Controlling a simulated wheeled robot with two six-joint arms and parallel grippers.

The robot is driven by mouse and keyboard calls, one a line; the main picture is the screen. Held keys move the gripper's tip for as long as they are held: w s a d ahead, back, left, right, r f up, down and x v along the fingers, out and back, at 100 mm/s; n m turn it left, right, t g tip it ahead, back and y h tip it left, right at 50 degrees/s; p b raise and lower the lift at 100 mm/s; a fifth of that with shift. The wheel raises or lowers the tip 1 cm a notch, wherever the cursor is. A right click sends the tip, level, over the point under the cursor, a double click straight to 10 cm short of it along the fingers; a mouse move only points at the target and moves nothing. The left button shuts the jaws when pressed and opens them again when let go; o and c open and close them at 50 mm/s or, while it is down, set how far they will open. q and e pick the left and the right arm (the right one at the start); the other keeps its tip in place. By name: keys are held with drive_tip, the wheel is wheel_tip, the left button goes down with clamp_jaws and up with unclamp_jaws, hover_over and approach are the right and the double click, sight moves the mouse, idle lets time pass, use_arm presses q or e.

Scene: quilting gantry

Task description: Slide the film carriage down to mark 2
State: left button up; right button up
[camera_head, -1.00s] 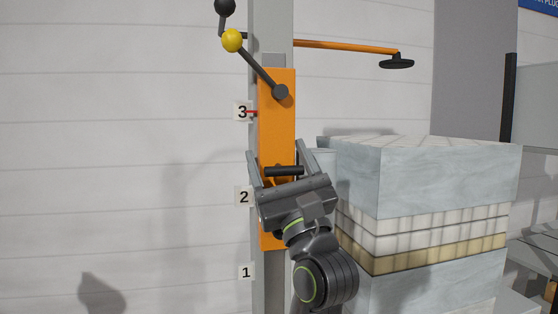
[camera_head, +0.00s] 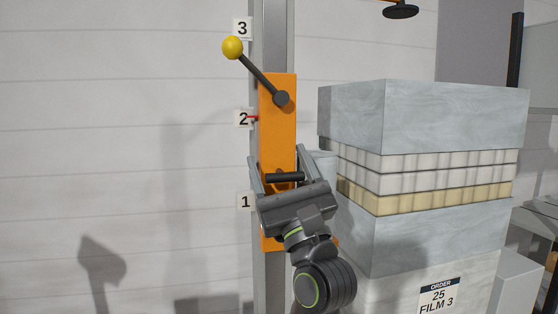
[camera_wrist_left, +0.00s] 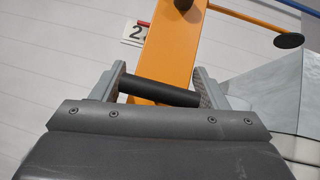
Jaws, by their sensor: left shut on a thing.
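The orange film carriage (camera_head: 278,125) sits on an upright grey post (camera_head: 272,40). Its red pointer (camera_head: 252,118) is level with the mark 2 label (camera_head: 242,119); the label shows partly in the left wrist view (camera_wrist_left: 133,33). A dark lever with a yellow knob (camera_head: 232,47) tilts up to the left from the carriage's upper part. My left gripper (camera_head: 279,172) is shut on the black handle bar (camera_wrist_left: 160,90) across the carriage's lower part, one finger at each end. My gripper hides part of the carriage below the bar. My right gripper is not in view.
Mark 3 (camera_head: 242,28) is above and mark 1 (camera_head: 245,202) below on the post's left side. A tall stack of grey-blue blocks and quilted layers (camera_head: 425,175) stands close on the right. Left of the post is a bare wall (camera_head: 110,130).

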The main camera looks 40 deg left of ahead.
use_arm(q)
drive_tip(key=shift+f, duration=0.2)
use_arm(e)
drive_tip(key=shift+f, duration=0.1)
use_arm(q)
drive_tip(key=o, duration=1)
drive_tip(key=shift+c, duration=0.2)
drive_tip(key=shift+o, duration=1.2)
drive_tip(key=shift+w+d, duration=0.1)
drive_tip(key=shift+w, duration=0.05)
